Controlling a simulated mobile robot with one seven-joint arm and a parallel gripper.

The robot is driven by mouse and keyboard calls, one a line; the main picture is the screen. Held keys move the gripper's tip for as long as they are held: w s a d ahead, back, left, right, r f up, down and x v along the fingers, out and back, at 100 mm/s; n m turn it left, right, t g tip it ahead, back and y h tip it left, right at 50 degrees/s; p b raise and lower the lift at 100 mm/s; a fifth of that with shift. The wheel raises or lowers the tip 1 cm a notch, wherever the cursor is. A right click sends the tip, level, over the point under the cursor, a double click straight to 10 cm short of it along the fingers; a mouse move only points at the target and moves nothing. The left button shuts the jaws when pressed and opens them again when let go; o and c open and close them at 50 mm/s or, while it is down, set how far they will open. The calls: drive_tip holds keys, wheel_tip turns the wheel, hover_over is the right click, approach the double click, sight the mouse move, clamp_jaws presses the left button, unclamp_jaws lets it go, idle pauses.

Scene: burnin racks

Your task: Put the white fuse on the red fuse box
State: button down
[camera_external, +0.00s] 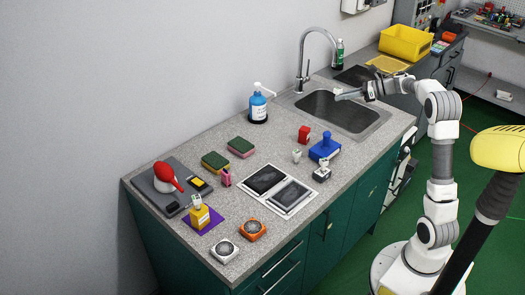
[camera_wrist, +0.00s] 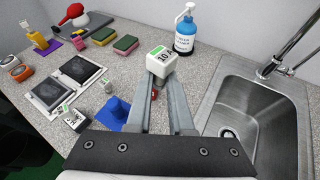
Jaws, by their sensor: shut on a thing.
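My gripper (camera_external: 345,95) is held above the sink's left part, with its fingers pointing left. In the wrist view my gripper (camera_wrist: 162,84) is shut on the white fuse (camera_wrist: 162,61), a white block with a green label reading 10A at the fingertips. A small red block (camera_external: 304,133), which looks like the red fuse box, stands on the counter left of the sink and below my gripper. In the wrist view only a bit of red (camera_wrist: 154,94) shows between the fingers. The fuse and the red block are apart.
A blue block (camera_external: 324,149), a small whitish piece (camera_external: 297,156) and a black-and-white piece (camera_external: 321,173) stand near the red block. The sink (camera_external: 343,111), tall faucet (camera_external: 302,70) and blue pump bottle (camera_external: 258,105) are close by. Bare counter lies between bottle and red block.

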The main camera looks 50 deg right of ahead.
drive_tip(key=n+y+p, duration=0.1)
drive_tip(key=n, duration=0.1)
hover_over(304, 135)
drive_tip(key=d, duration=0.3)
drive_tip(key=f, duration=0.8)
drive_tip(key=shift+s+a+f, duration=0.15)
drive_tip(key=shift+s+f, duration=0.1)
drive_tip(key=shift+f, duration=0.05)
drive_tip(key=shift+f+b, duration=0.3)
drive_tip(key=shift+f, duration=1.7)
drive_tip(key=shift+f+b, duration=0.2)
drive_tip(key=shift+b, duration=0.1)
drive_tip(key=c, duration=0.8)
unclamp_jaws()
drive_tip(key=shift+r, duration=0.1)
